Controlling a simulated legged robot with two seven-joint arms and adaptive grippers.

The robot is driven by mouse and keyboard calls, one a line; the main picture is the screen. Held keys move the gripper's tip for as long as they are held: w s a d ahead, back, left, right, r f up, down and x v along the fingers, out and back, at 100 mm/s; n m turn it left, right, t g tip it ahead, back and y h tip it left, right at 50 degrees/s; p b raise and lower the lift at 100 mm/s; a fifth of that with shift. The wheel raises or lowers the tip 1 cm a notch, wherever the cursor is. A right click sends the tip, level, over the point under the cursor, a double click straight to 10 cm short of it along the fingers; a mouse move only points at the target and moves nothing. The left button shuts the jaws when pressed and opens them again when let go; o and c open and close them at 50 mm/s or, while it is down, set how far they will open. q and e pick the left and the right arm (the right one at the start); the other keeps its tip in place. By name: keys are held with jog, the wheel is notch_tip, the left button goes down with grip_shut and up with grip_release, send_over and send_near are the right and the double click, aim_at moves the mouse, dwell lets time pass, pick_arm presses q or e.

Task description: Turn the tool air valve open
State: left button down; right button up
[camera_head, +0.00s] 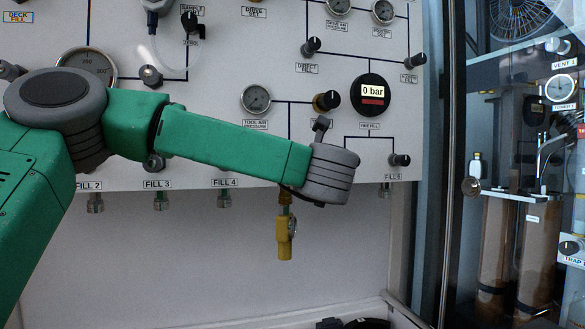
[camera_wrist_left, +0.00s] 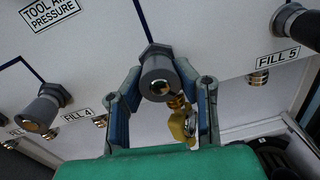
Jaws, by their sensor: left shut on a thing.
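The tool air valve's grey knob (camera_wrist_left: 157,72) stands out from the white panel, to the lower right of the "TOOL AIR PRESSURE" label (camera_wrist_left: 48,11) in the left wrist view. My left gripper (camera_wrist_left: 159,84) has one finger on each side of this knob and is shut on it. In the head view my left arm reaches across the panel from the left, and its wrist hides the valve and the fingers. The tool air pressure gauge (camera_head: 256,99) is above the arm. My right gripper is in neither view.
A yellow fitting (camera_head: 285,238) hangs below the panel edge, close under the gripper. The FILL 4 knob (camera_wrist_left: 40,112) and FILL 5 knob (camera_wrist_left: 295,25) flank the valve. A black knob with a brass base (camera_head: 326,101) and a 0 bar display (camera_head: 373,92) sit above the wrist.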

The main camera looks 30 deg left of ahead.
pick_arm(q)
jog(key=shift+d+f, duration=0.1)
jog(key=shift+f, duration=0.05)
jog(key=c, duration=1.3)
grip_release()
jog(key=shift+o, duration=0.6)
jog(key=shift+w+d, duration=0.1)
jog(key=shift+w, duration=0.05)
jog(key=v, duration=1.2)
